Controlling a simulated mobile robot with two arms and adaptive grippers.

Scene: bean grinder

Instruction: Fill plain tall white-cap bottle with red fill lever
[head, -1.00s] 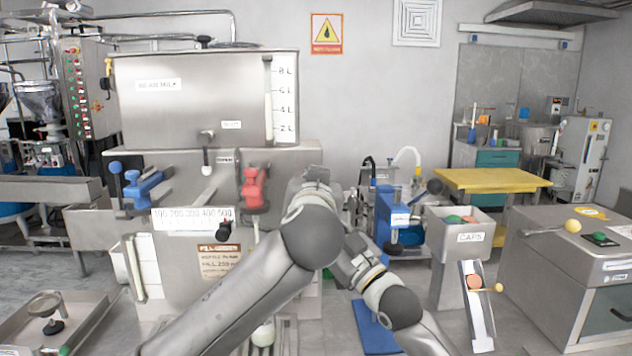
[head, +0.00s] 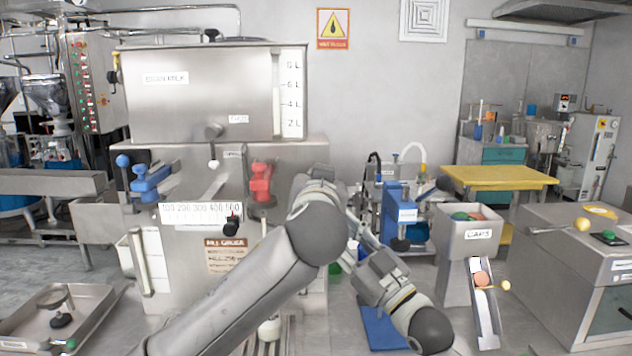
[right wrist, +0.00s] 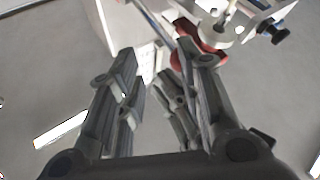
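The red fill lever (head: 262,182) is on the front of the steel filling machine (head: 215,95), to the right of a blue lever (head: 150,180). A red part (right wrist: 208,48), perhaps this lever, lies just beyond my right fingers in the right wrist view. My right gripper (right wrist: 157,62) is open there, with nothing visible between its fingers. In the head view both grippers are hidden by the arm links. A small white rounded object (head: 269,329) is low in front of the machine, partly covered by an arm; I cannot tell whether it is the bottle.
A caps bin (head: 468,236) with a chute stands right of centre. A blue press-like device (head: 398,215) is beside it. A steel tray (head: 100,305) is at lower left. A yellow table (head: 498,178) and a grey cabinet (head: 570,265) are to the right.

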